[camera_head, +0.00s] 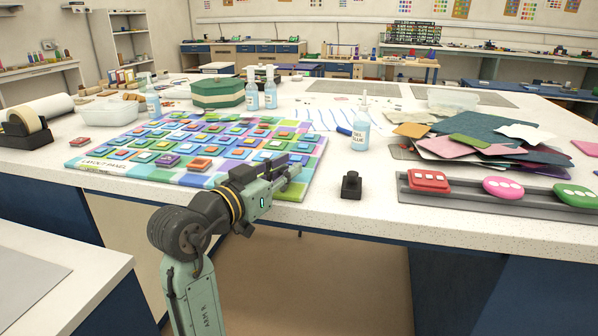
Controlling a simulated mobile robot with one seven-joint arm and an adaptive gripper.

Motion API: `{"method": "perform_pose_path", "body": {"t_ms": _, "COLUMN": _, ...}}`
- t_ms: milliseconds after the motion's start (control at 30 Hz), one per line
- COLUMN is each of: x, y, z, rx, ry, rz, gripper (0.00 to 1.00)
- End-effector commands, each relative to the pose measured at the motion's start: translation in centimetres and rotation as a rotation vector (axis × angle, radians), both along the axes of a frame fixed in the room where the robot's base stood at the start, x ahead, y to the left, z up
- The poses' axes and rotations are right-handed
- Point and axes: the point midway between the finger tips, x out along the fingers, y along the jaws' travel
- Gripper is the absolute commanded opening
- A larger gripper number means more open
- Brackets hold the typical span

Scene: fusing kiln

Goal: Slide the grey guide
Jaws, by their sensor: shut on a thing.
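My gripper (291,170) is at the front right corner of the layout panel (130,170), a flat board covered with coloured square tiles.
A black knobbed block (351,186) stands just right of my gripper. Further right, a dark grey tray (460,202) holds red, pink and green pieces. The counter's front edge is close.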

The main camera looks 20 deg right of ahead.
Motion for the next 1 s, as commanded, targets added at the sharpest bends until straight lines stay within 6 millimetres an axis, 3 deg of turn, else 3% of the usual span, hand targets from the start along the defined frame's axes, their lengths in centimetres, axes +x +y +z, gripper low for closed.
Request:
{"method": "perform_pose_path", "body": {"t_ms": 300, "x": 4.9, "y": 7.4, "z": 0.0, "rx": -0.002, "ry": 0.002, "rz": 0.007, "gripper": 0.00}}
{"method": "perform_pose_path", "body": {"t_ms": 500, "x": 7.3, "y": 10.9, "z": 0.0, "rx": -0.002, "ry": 0.001, "rz": 0.005, "gripper": 0.00}}
{"method": "perform_pose_path", "body": {"t_ms": 700, "x": 8.6, "y": 12.8, "z": 0.0, "rx": -0.001, "ry": 0.000, "rz": 0.003, "gripper": 0.00}}
{"method": "perform_pose_path", "body": {"t_ms": 1000, "x": 9.0, "y": 13.3, "z": 0.0, "rx": 0.000, "ry": 0.000, "rz": 0.002, "gripper": 0.00}}
